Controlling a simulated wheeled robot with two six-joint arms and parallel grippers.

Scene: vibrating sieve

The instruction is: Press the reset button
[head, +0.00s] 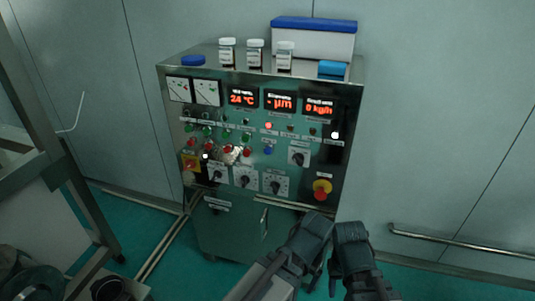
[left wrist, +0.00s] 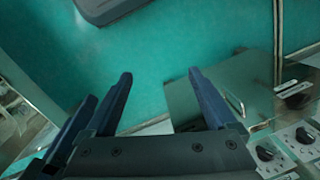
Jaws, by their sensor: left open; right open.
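A metal control cabinet (head: 300,220) stands against the wall in the head view, its panel full of small buttons, lamps and knobs. The button labels are too small to read, so I cannot tell which is the reset button. A blue button (head: 268,150) sits mid-panel, near several red and green ones. My left gripper (left wrist: 160,74) is open and empty in the left wrist view, with panel knobs (left wrist: 304,135) at the lower right.
Three small bottles (head: 255,53), a white box with a blue lid (head: 313,40) and blue items stand on the cabinet. A metal frame (head: 40,175) stands at the left. A handrail (head: 460,243) runs along the right wall. Teal floor shows between them.

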